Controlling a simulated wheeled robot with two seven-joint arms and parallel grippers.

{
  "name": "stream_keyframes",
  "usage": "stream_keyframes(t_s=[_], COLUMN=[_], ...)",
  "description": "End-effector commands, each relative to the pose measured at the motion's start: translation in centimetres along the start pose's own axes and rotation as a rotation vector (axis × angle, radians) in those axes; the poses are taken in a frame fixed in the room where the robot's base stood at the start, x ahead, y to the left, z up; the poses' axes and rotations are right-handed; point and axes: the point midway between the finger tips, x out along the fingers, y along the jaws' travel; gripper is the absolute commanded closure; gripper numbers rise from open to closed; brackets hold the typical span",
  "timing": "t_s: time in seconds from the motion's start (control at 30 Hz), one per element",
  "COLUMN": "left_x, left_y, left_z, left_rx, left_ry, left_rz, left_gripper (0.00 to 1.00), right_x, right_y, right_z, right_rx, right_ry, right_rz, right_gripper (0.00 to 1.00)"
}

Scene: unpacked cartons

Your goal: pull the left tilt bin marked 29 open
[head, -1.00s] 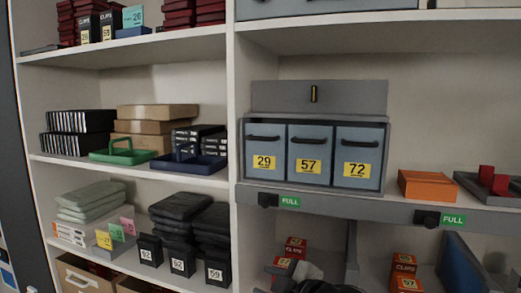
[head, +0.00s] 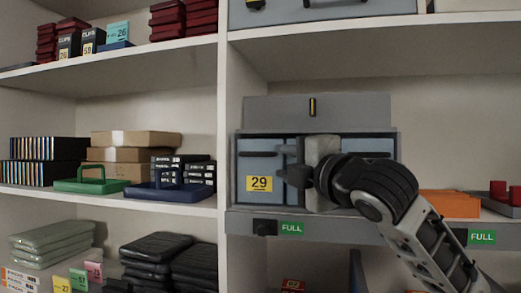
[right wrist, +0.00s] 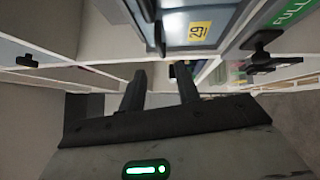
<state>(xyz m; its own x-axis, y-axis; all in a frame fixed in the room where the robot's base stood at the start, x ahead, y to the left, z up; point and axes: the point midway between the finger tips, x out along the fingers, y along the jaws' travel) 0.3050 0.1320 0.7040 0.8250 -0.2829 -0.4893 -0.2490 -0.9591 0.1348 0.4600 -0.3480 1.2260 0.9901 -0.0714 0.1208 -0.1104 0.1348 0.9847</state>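The left tilt bin marked 29 (head: 258,168) is a grey-blue front with a yellow label and a dark bar handle (head: 259,154). It looks shut, at the left end of a grey bin unit. My left gripper is not in view.
The unit stands on a shelf whose edge carries green FULL signs (head: 291,229) and dark clips. A white upright (head: 224,150) is just left of the unit. An orange box (head: 452,204) lies right of it, partly behind my arm. Another shelf is above.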

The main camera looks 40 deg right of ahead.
Motion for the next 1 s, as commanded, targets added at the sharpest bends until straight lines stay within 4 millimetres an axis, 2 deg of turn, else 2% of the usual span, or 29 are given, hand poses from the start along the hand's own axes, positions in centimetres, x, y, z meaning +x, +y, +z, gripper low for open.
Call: stream_keyframes(t_s=[0.03, 0.2, 0.4, 0.6, 0.87, 1.0], left_x=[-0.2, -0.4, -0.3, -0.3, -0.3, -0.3], left_y=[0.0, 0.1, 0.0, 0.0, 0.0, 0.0], left_z=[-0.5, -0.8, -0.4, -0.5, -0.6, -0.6], left_rx=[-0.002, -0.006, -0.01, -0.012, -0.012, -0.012], left_ry=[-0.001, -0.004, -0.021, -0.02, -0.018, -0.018], left_rz=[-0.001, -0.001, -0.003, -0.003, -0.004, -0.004], left_gripper=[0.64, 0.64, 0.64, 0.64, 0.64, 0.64], right_x=[1.2, 4.8, 7.9, 9.1, 9.1, 9.1], right_y=[0.3, 0.2, 0.0, 0.0, -0.1, -0.1], right_z=[-0.1, -0.1, -0.1, -0.1, -0.1, -0.1], right_rx=[0.005, 0.004, 0.002, -0.001, -0.001, -0.001], right_ry=[0.003, 0.001, 0.002, 0.001, 0.001, 0.001], right_rz=[0.001, 0.0, -0.001, 0.001, 0.0, 0.0], right_gripper=[0.67, 0.67, 0.67, 0.67, 0.67, 1.0])
